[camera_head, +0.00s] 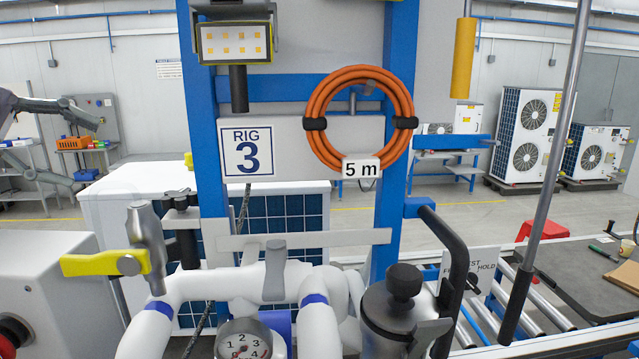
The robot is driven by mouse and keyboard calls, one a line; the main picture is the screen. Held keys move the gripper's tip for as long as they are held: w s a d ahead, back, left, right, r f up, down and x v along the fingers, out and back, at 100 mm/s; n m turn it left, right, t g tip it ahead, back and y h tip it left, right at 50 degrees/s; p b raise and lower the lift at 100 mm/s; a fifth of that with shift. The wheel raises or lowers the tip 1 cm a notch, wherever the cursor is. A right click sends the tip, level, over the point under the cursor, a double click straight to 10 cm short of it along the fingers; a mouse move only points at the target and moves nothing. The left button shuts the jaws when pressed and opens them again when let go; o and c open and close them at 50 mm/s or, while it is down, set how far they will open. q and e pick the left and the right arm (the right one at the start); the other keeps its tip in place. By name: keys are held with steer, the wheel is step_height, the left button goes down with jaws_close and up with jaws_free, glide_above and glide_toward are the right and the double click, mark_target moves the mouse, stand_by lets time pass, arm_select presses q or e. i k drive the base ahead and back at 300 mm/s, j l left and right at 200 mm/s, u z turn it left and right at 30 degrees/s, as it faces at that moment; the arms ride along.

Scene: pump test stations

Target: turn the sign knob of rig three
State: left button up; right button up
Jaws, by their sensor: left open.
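A small pale sign plate (452,284) stands low right of rig three, behind the black bent handle (455,265), which hides part of its lettering. I can read "EST" and "HOLD". A small dark knob (474,281) seems to sit on this plate; its pointing direction is too small to tell. The white "RIG 3" sign (247,149) is on the panel between two blue posts. My left gripper (80,150) is at the far left edge, open and empty, well apart from the sign plate. My right gripper is not in view.
White pipes (185,287) with blue bands, a numbered gauge (245,343) and a grey canister (400,318) fill the front. A grey rod (548,165) slants down on the right. An orange hose coil (333,80), a yellow lever (85,264) and a hammer-shaped grey part (146,240) also stand near.

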mark_target(473, 280)
steer(key=k+j, duration=0.15)
steer(key=k, duration=0.3)
steer(key=k+j, duration=0.15)
steer(key=k, duration=0.35)
